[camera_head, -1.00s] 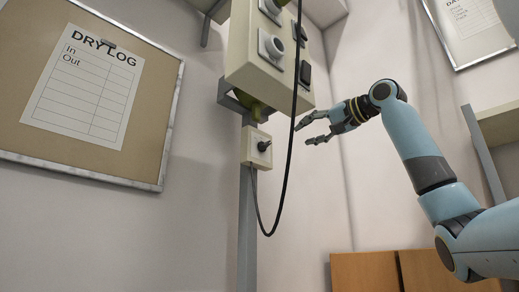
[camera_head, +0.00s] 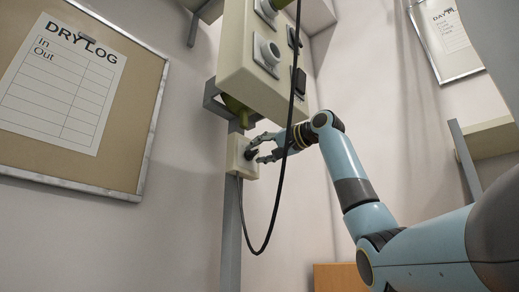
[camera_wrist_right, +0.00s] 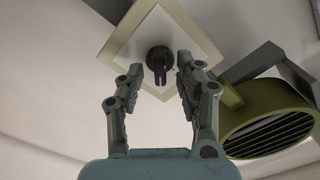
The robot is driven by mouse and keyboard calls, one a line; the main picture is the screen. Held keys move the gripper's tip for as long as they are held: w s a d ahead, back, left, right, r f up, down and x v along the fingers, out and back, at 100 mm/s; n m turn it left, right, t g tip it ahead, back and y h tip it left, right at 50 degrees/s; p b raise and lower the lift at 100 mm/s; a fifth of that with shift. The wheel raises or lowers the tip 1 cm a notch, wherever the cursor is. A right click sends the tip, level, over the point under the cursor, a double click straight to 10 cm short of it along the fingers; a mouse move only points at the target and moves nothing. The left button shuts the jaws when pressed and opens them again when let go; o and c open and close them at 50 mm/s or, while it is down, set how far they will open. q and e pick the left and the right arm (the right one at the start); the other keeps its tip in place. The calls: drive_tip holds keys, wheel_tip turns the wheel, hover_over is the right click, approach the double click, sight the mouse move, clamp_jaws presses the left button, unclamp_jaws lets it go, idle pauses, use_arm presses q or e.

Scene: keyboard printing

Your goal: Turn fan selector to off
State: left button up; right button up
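The fan selector is a black knob (camera_wrist_right: 160,62) on a pale square plate (camera_wrist_right: 194,30), seen in the right wrist view. In the head view its cream box (camera_head: 236,158) is fixed to a grey post, and the knob is partly behind the fingers. My right gripper (camera_head: 263,150) is at the front of this box. In the right wrist view the right gripper (camera_wrist_right: 160,82) is open, with one finger on each side of the knob and visible gaps between. I cannot tell whether the fingertips reach past the knob's front. My left gripper is not in view.
A larger cream control box (camera_head: 240,75) with knobs and a black switch hangs just above. A green vented duct (camera_wrist_right: 268,120) is close to the gripper's right side. A black cable (camera_head: 277,200) hangs in front of the right gripper.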

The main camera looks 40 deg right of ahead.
drive_tip(key=shift+w, duration=0.15)
drive_tip(key=shift+c, duration=0.8)
clamp_jaws()
